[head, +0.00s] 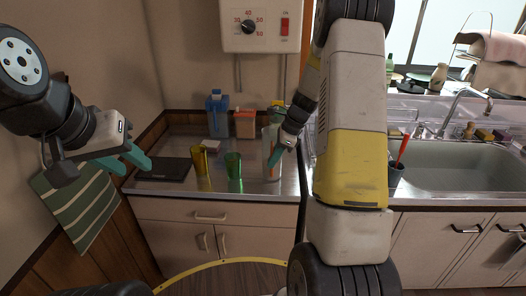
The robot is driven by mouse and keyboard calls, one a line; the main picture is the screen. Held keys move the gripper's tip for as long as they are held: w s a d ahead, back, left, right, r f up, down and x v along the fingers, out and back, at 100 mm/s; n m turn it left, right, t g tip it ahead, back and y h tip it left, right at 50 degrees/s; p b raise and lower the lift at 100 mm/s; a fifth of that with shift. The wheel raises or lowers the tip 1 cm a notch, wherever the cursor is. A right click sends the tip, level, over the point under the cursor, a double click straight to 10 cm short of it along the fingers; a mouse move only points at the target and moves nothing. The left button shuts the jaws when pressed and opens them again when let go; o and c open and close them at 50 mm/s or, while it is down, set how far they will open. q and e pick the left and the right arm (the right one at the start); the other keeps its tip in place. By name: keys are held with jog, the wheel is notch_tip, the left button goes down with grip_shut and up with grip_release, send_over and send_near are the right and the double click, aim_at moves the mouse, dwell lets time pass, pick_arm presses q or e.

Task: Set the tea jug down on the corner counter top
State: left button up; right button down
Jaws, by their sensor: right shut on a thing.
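The tea jug (271,172) looks like a tall clear container, upright at the right part of the corner counter top (212,190). Its base is at or just above the steel surface; I cannot tell whether it touches. My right gripper (275,156) is shut on the jug from the right, with a teal finger across its side. My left gripper (128,163) is open and empty, in front of the left wall at the counter's left end.
A yellow glass (201,162) and a green glass (233,172) stand left of the jug. A dark flat board (164,170) lies further left. Blue (217,120) and orange (245,125) containers stand behind. A sink (460,165) is at right. A striped towel (80,207) hangs at left.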

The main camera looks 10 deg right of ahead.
jog(key=shift+f, duration=0.15)
jog(key=c, duration=1.5)
grip_release()
jog(key=v, duration=1.2)
jog(key=s+a+r+n, duration=0.4)
jog(key=s+r+n, duration=0.1)
jog(key=r, duration=0.2)
jog(key=shift+s+a+r+n+t+h, duration=0.35)
jog(key=shift+s+a+r+n+t, duration=0.65)
jog(key=shift+s+n, duration=2.15)
jog(key=shift+s+a+r+n+t+h, duration=0.55)
jog(key=shift+s+a+n, duration=0.65)
jog(key=shift+s+n, duration=1.9)
jog(key=shift+s+a+r+n+t+h, duration=0.2)
jog(key=shift+s+a+r+n+t, duration=0.8)
jog(key=shift+s+n, duration=2.1)
